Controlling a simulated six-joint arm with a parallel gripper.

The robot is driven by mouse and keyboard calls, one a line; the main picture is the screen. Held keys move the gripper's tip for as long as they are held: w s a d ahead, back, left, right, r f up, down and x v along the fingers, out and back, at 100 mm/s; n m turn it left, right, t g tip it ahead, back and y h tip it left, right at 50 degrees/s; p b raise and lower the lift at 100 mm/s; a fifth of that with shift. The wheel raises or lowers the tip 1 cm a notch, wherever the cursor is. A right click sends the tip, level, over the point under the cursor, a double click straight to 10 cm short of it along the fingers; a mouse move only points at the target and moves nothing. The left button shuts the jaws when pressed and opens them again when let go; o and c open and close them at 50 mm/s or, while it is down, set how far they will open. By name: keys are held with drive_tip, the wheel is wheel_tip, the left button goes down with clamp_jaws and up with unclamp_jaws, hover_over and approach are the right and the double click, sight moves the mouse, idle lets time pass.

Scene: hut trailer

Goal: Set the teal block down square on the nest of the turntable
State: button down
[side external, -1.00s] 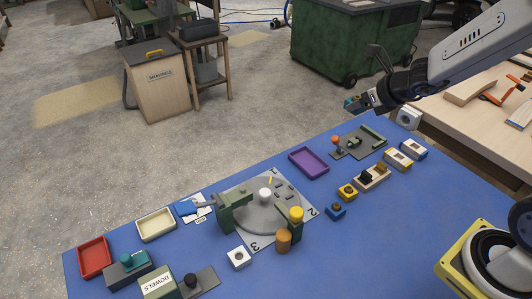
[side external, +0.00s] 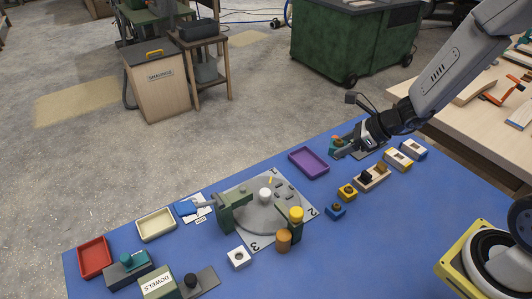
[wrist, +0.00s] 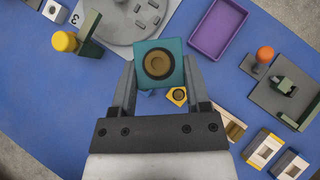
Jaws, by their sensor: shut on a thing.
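The teal block (wrist: 175,48), with a round brown recess in its face, is between the two fingers of my gripper (wrist: 158,75) in the wrist view. In the side view my gripper (side external: 346,148) holds the teal block (side external: 335,142) at the table's far right part, right of the purple tray. The grey turntable (side external: 250,215) stands left of it, apart from the block; it also shows at the top of the wrist view (wrist: 115,22). Several small dark grey pieces stand on its disc, near a yellow mark. I cannot tell for certain which is the nest.
The purple tray (side external: 308,162) lies between my gripper and the turntable. A green clamp (side external: 232,210) and a yellow-topped post (side external: 296,222) stand at the turntable. Blue (side external: 336,210) and yellow (side external: 347,192) blocks lie right of it. The blue front right surface is clear.

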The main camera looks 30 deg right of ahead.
drive_tip(key=s+a+f+n+g+y, duration=0.3)
drive_tip(key=s+a+f+n, duration=0.1)
drive_tip(key=s+f+n, duration=0.15)
drive_tip(key=n+g, duration=0.4)
drive_tip(key=n, duration=0.1)
hover_over(330, 241)
drive_tip(key=d, duration=0.3)
wheel_tip(330, 241, down, 4)
drive_tip(key=shift+s+a+f, duration=0.1)
drive_tip(key=shift+f, duration=2.2)
drive_tip(key=shift+f, duration=1.8)
